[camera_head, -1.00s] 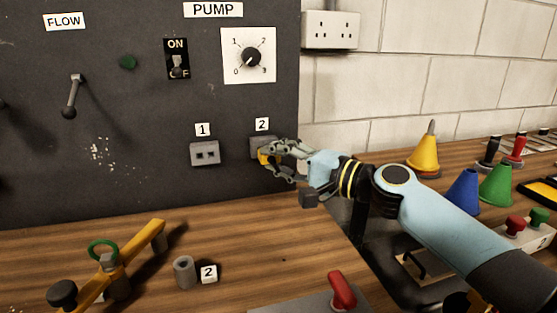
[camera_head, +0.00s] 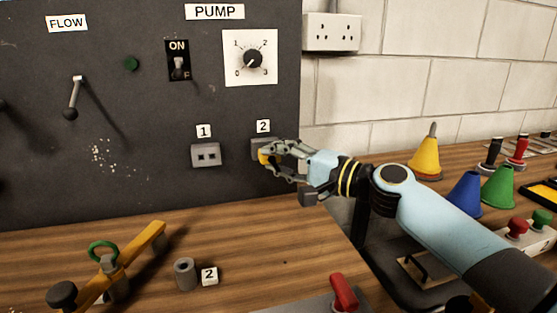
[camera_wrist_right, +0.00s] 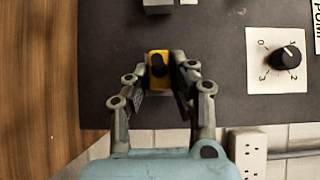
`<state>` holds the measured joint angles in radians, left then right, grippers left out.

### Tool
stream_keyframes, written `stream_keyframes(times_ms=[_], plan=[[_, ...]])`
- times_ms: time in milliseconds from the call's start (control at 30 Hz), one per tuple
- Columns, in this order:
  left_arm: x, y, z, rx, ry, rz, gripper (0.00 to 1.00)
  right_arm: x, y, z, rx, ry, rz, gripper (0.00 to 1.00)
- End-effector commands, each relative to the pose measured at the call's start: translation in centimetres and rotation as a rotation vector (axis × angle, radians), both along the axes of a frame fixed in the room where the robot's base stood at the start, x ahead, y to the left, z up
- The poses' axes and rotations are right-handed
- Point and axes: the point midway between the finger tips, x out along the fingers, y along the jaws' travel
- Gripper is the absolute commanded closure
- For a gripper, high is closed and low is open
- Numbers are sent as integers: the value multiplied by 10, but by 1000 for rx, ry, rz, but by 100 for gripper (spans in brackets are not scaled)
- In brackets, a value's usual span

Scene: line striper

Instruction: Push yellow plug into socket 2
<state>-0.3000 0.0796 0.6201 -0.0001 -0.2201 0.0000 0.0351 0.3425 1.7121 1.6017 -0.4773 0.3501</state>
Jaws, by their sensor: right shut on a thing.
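The yellow plug (camera_head: 264,156) is at socket 2 (camera_head: 261,143) on the dark panel, under the label 2. My right gripper (camera_head: 272,155) is shut on the plug. In the right wrist view the yellow plug (camera_wrist_right: 158,66) with its dark middle sits between the two fingertips (camera_wrist_right: 161,80). The plug and fingers hide most of the socket, so I cannot tell how deep the plug sits. Socket 1 (camera_head: 206,155) is empty, to the left, with two dark slots showing. My left gripper is not in view.
The panel also carries a dial (camera_head: 252,59), an ON/OFF switch (camera_head: 178,67) and a lever (camera_head: 74,98). A yellow clamp bar (camera_head: 140,252) and a grey cylinder (camera_head: 185,273) are on the wooden bench. Coloured cones (camera_head: 465,193) stand at right.

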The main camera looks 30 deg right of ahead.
Motion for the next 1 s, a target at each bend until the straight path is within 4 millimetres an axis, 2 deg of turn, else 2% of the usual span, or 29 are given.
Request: stream_keyframes(times_ms=[367,400,600,767,800,900,1000], plan=[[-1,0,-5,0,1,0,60,9,-2,0,0,-1,-1,100],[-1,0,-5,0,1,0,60,10,-2,0,0,-1,-1,78],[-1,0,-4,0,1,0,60,9,-2,0,0,-1,-1,52],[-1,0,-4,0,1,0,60,9,-2,0,0,0,0,52],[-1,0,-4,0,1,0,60,9,-2,0,0,0,0,50],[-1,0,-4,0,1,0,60,9,-2,0,0,0,0,37],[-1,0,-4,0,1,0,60,9,-2,0,0,0,0,36]])
